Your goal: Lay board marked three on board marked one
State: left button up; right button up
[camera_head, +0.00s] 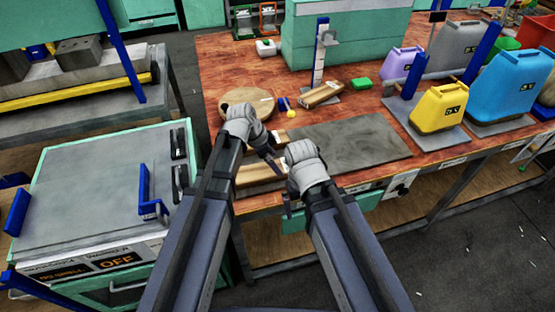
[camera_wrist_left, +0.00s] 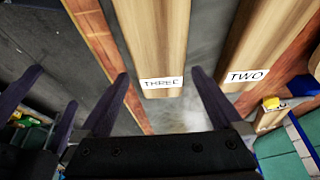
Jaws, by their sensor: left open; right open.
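The board marked THREE (camera_wrist_left: 161,45) shows in the left wrist view between the spread fingers of my left gripper (camera_wrist_left: 159,76); it also shows in the head view (camera_head: 256,173), near the table's front edge. The board marked TWO (camera_wrist_left: 265,45) lies beside it, farther from that edge; in the head view it is partly hidden (camera_head: 281,137). My left gripper (camera_head: 271,163) is open and empty over board three. My right gripper (camera_head: 287,206) is open by the front edge. Another wooden board (camera_head: 320,94) lies farther back; its marking is unreadable, and I see no label ONE.
A grey mat (camera_head: 365,142) lies on the red-brown table. Yellow (camera_head: 440,107) and blue (camera_head: 505,85) containers stand right.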

aim_at(265, 169)
pick_arm(q)
jog(key=p+v, duration=0.6)
jog(key=v, duration=0.2)
jog(key=shift+r+p, duration=0.2)
jog(key=shift+p, duration=0.15)
jog(key=shift+f, duration=0.2)
jog(key=b+x, duration=1.1)
jog(key=x, duration=0.1)
jog(key=shift+r, duration=0.15)
